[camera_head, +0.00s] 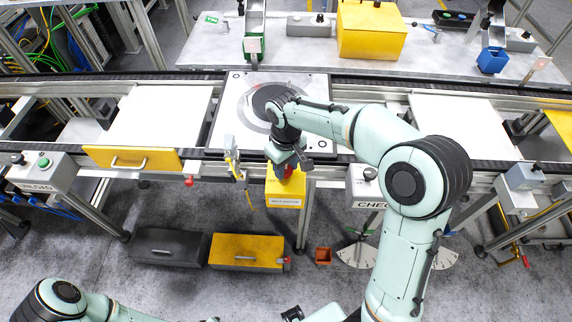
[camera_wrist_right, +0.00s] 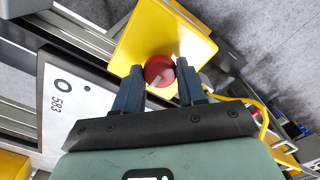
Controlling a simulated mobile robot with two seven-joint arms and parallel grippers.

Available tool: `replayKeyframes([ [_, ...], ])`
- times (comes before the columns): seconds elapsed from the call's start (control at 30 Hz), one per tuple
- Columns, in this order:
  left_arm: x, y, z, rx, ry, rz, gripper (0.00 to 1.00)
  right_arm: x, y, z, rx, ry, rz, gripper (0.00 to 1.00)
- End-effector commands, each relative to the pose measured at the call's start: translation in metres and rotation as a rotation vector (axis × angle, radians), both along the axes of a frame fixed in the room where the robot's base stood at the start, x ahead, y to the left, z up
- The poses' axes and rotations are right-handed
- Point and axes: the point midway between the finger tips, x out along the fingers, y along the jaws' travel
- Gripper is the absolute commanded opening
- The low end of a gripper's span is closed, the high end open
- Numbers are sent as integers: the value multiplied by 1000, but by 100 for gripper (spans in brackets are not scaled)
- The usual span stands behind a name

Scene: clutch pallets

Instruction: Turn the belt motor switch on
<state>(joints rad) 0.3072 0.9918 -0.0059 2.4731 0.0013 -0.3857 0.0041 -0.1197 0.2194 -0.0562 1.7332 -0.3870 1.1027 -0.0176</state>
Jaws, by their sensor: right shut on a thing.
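The belt motor switch is a yellow box (camera_head: 285,192) with a white label, mounted on the near side of the conveyor frame. Its red knob (camera_wrist_right: 158,70) has a pale grey mark and sits between my right fingers in the right wrist view. My right gripper (camera_head: 287,168) reaches down over the box in the head view and is shut on the knob. In the right wrist view my right gripper (camera_wrist_right: 157,85) has a dark finger on each side of the knob.
The conveyor (camera_head: 205,78) runs across behind the switch. A yellow-fronted tray (camera_head: 132,158) and a grey control box (camera_head: 42,172) stand to the left. A grey box marked CHEC (camera_head: 366,188) is close on the right. Dark (camera_head: 168,246) and yellow (camera_head: 247,252) boxes lie on the floor below.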

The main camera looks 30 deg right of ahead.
Motion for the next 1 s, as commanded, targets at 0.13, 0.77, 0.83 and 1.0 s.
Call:
replayKeyframes([
  [0.13,0,0,0,0,0,0,43,1,0,1,1,-3,-4,9],
  [0.77,1,0,1,0,-1,0,43,1,0,9,1,-3,-1,65],
  [0.83,2,0,3,0,-2,0,43,1,0,19,0,-5,-1,65],
  [1.0,7,0,10,-1,-8,0,43,2,0,57,1,-9,-1,65],
])
